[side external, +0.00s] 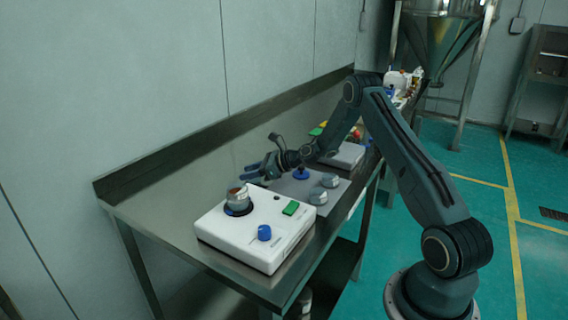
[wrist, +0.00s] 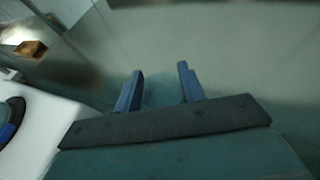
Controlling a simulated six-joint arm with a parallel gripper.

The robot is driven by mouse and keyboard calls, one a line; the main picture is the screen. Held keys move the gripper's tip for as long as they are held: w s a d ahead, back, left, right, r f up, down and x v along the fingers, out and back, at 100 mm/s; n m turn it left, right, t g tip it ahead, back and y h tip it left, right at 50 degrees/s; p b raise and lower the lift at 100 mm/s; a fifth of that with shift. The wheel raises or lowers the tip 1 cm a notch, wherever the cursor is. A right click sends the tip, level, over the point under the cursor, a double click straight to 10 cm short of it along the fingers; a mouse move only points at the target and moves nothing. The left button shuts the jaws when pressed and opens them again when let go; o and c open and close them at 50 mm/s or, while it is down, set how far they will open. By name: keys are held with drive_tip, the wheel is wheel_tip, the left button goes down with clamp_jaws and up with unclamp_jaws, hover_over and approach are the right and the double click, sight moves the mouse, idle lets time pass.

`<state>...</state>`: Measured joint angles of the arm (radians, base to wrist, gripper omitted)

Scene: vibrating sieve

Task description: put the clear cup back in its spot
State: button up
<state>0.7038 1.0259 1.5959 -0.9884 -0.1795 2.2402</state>
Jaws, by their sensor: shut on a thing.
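My gripper (side external: 256,170) is above the steel bench, behind the white sieve machine. In the wrist view its two blue fingers (wrist: 159,88) stand a little apart, closed on a faint, see-through shape between them, which I take as the clear cup (wrist: 162,93). Its outline is hard to make out, and I cannot pick it out in the side view. The white machine (side external: 225,232) carries a metal cup with brown contents (side external: 238,196) on a dark round seat. Which spot belongs to the clear cup is not clear from these views.
The machine has a blue knob (side external: 264,233) and a green button (side external: 291,208). To its right, a grey plate (side external: 333,201) bears two grey metal pieces (side external: 318,196) and a blue round piece (side external: 301,174). Another white unit (side external: 346,156) stands beyond. Bench (side external: 150,204) left of the machine is clear.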

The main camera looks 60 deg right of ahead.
drive_tip(key=shift+f, duration=0.1)
drive_tip(key=o, duration=0.9)
drive_tip(key=shift+o, duration=0.2)
drive_tip(key=v, duration=1.2)
